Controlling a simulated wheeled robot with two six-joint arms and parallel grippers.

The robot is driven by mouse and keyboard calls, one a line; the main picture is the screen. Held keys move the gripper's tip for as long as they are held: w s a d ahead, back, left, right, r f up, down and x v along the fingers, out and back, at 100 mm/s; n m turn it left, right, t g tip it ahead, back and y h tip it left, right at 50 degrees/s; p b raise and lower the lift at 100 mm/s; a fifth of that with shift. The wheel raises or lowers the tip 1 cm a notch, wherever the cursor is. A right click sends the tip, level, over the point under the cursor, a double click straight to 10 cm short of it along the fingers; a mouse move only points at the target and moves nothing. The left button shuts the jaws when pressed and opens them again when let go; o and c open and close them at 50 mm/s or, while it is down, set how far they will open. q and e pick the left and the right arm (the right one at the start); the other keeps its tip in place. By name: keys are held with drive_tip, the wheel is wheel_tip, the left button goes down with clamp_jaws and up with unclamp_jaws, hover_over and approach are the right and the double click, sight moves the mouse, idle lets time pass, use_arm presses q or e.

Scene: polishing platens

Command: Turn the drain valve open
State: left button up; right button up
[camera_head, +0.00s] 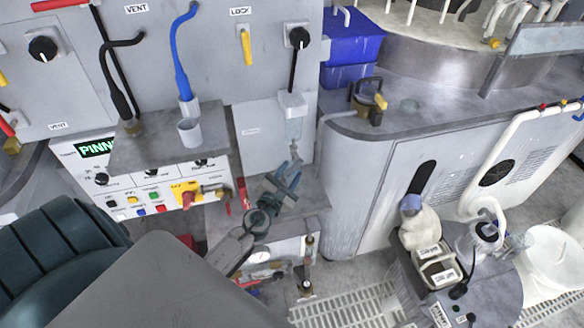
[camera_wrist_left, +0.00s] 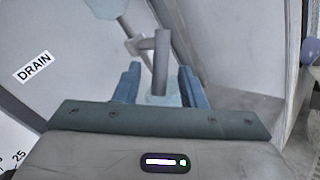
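The drain valve shows in the left wrist view as a grey upright bar (camera_wrist_left: 161,62) with a short side arm, above a pale blue round part (camera_wrist_left: 158,98). A label reading DRAIN (camera_wrist_left: 34,67) is on the panel to its left. In the head view the valve (camera_head: 296,151) is small, below a clear cup on the grey cabinet. My left gripper (camera_head: 286,178) is just below it. In the wrist view its two blue fingers (camera_wrist_left: 158,84) stand apart on either side of the bar, with a gap visible on both sides. My right gripper is not in view.
A control panel (camera_head: 134,177) with buttons and a red-yellow switch (camera_head: 187,193) is left of my left arm. A grey shelf (camera_head: 160,150) carries a black and a blue hose. A rounded cabinet (camera_head: 352,190) stands close on the right. Bottles sit on a round table (camera_head: 490,305).

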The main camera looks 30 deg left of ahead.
use_arm(q)
drive_tip(key=shift+w+a, duration=0.15)
drive_tip(key=shift+w, duration=0.85)
